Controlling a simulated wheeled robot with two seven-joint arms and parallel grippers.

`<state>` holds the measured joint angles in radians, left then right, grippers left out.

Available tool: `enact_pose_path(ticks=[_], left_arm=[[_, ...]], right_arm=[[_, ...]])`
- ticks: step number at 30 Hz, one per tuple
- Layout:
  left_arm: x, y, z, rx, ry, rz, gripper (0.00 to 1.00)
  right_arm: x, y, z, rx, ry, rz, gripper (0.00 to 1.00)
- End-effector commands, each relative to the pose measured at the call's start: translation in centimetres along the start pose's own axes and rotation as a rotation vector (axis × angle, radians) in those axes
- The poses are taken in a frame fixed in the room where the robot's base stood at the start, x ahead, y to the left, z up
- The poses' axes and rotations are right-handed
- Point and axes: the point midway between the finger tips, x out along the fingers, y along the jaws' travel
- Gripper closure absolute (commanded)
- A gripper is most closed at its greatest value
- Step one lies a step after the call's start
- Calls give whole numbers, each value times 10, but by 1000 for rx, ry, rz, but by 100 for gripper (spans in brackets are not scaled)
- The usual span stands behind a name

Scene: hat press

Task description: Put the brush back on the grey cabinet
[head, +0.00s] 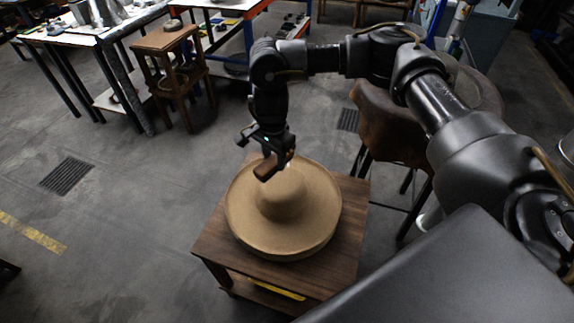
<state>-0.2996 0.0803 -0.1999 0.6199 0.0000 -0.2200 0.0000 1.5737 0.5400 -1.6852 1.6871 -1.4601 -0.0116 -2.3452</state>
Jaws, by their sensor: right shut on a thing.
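My right gripper (270,158) is shut on the brush (267,170), a small brown block held just above the hat. The brush's bristle side cannot be made out. The tan wide-brimmed hat (257,225) sits on a wooden table below, its crown up. From this view I cannot tell whether the brush touches the hat. A grey-blue cabinet (490,38) stands at the upper right, behind my right arm and well away from the gripper; I cannot tell if it is the task's grey cabinet. My left gripper is not in view.
The wooden table (345,215) has a lower shelf. A leather-topped stool (385,130) stands close to its right. A wooden stool (172,62) and work tables (62,28) are at the back left.

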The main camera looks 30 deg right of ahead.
Motion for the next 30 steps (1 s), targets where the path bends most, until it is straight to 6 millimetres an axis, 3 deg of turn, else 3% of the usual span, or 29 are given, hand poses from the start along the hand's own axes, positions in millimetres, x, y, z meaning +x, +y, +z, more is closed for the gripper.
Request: enact_pose_path(ticks=[5,9,15,21,30], left_arm=[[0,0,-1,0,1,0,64],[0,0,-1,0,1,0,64],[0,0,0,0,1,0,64],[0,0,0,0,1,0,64],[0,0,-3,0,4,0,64]], right_arm=[[-23,3,75,-355,2,-4,82],[-39,22,130,-672,4,-3,82],[-52,56,181,-1044,3,-2,82],[-57,74,198,-1212,1,-2,82],[-57,76,200,-1226,0,-3,82]])
